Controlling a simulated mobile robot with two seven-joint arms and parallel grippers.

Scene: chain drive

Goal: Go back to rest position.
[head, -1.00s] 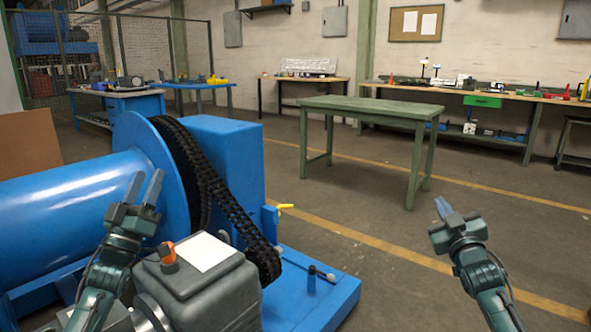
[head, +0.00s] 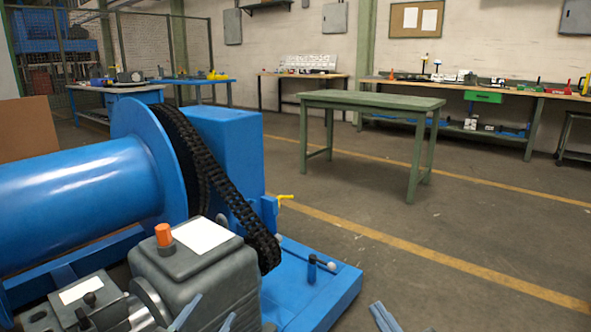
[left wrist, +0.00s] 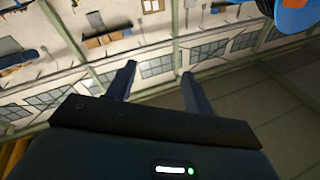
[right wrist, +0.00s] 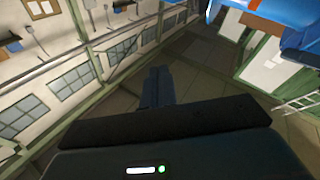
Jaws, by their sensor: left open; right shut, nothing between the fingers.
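My left gripper (head: 206,316) shows only by its fingertips at the bottom edge of the head view, in front of the grey gearbox (head: 190,262). In the left wrist view its two fingers (left wrist: 158,75) stand apart with nothing between them. My right gripper (head: 383,318) shows by its fingertips at the bottom edge, right of the blue base (head: 335,295). In the right wrist view its fingers (right wrist: 157,85) are together and empty. The black chain (head: 225,185) runs from beside the blue drum (head: 75,185) down to the gearbox side. Both arms are otherwise out of the head view.
A green table (head: 370,100) stands on open floor ahead. A dark upright tool (head: 312,268) stands on the base. Workbenches (head: 480,88) line the back wall. The floor at right is clear.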

